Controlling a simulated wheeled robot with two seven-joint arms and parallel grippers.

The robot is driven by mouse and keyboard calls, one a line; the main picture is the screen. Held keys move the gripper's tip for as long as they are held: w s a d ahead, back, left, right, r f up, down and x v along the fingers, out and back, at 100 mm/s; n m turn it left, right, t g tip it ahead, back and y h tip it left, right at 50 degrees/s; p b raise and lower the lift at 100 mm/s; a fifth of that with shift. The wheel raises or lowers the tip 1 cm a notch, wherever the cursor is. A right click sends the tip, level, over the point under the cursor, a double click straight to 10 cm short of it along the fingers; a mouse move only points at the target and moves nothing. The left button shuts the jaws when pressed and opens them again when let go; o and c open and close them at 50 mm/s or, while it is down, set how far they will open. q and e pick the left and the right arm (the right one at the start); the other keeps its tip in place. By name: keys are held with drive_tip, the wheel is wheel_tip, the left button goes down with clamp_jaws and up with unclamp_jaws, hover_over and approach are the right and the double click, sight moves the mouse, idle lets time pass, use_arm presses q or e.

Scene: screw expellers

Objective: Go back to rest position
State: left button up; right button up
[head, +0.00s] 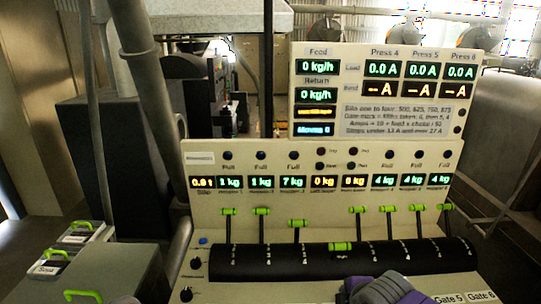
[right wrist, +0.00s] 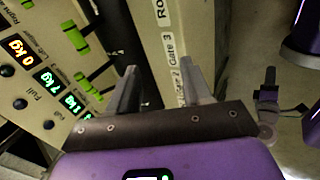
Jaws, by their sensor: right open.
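My right gripper (right wrist: 159,72) is open in the right wrist view, with its two grey fingers apart and nothing between them. Beyond the fingers is a pale strip labelled Gate 3 (right wrist: 170,43). A purple part of my arm (head: 385,289) shows at the bottom edge of the head view, in front of the control panel (head: 240,235); its fingers cannot be made out there. My left gripper is not seen in the head view.
Several levers with green handles (head: 297,223) stand along a black rounded bar (head: 270,262), one handle (head: 341,246) lower than the others. A display board (head: 350,130) rises behind. Grey boxes with green handles (head: 83,296) are at lower left. A large grey cylinder (head: 500,130) is at right.

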drive_tip(key=a+f+m+g+y, duration=0.2)
drive_tip(key=a+f+m, duration=0.15)
drive_tip(key=f, duration=0.85)
drive_tip(key=a+f+m+g+y, duration=0.1)
drive_tip(key=a+f+m+g, duration=0.3)
drive_tip(key=f, duration=0.8)
drive_tip(key=s+f+m, duration=1.2)
drive_tip(key=s+f, duration=0.1)
drive_tip(key=f, duration=0.2)
drive_tip(key=shift+s+a+f+m+y, duration=0.15)
drive_tip(key=shift+s+f+m+y, duration=0.1)
drive_tip(key=shift+f+m+y, duration=0.1)
